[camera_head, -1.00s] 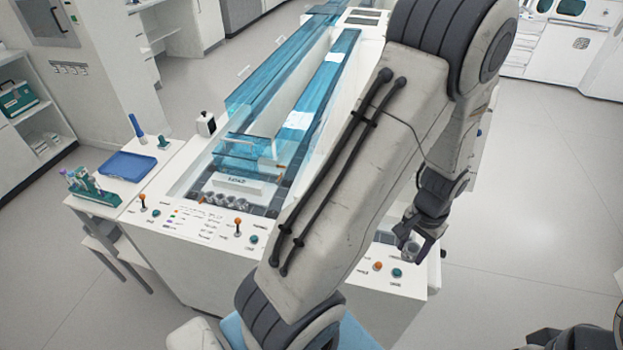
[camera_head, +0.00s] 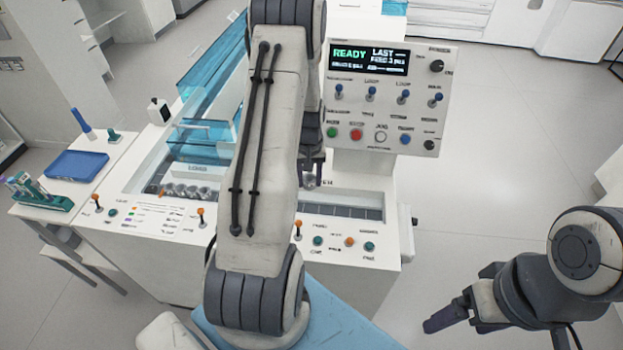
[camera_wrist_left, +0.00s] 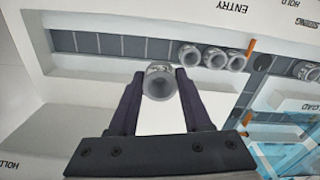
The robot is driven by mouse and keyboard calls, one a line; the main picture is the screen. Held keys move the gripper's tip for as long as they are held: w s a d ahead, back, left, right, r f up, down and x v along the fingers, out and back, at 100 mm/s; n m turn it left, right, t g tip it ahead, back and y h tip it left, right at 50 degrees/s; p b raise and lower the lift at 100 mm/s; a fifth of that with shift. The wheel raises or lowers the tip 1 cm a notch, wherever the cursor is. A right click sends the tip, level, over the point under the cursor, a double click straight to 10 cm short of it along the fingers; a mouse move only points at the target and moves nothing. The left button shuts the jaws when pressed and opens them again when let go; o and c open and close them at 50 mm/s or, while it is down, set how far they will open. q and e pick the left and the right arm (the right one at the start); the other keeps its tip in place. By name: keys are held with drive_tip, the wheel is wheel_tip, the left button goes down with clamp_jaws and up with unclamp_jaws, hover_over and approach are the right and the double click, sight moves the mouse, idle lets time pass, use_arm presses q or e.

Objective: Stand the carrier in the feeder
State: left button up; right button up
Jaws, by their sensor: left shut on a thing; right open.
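My left gripper (camera_head: 311,168) is shut on a small grey ring-shaped carrier (camera_head: 310,182). In the left wrist view the carrier (camera_wrist_left: 160,84) sits between the two fingertips (camera_wrist_left: 158,78), its round opening turned towards the camera. It appears over the pale recess beside a dark segmented track (camera_wrist_left: 115,45); its exact height and tilt cannot be told. The same track shows in the head view (camera_head: 345,210), on the white machine (camera_head: 240,240). My right gripper (camera_head: 447,319) is open and empty at the lower right, over the floor. Which part is the feeder cannot be told.
Several similar carriers (camera_head: 188,190) stand in a row on the track at the left. Orange and teal knobs (camera_head: 349,242) line the front panel. A control panel (camera_head: 383,97) reading READY rises behind. Blue clear covers (camera_head: 205,105) and a side table with a blue tray (camera_head: 76,165) lie left.

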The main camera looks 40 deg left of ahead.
use_arm(q)
drive_tip(key=b, duration=0.5)
hover_over(310, 210)
wheel_tip(310, 210, down, 7)
drive_tip(key=shift+w+r, duration=0.1)
drive_tip(key=shift+f+b, duration=0.95)
drive_tip(key=shift+f, duration=0.5)
drive_tip(key=shift+f, duration=0.65)
drive_tip(key=o, duration=1.1)
drive_tip(key=shift+c, duration=0.2)
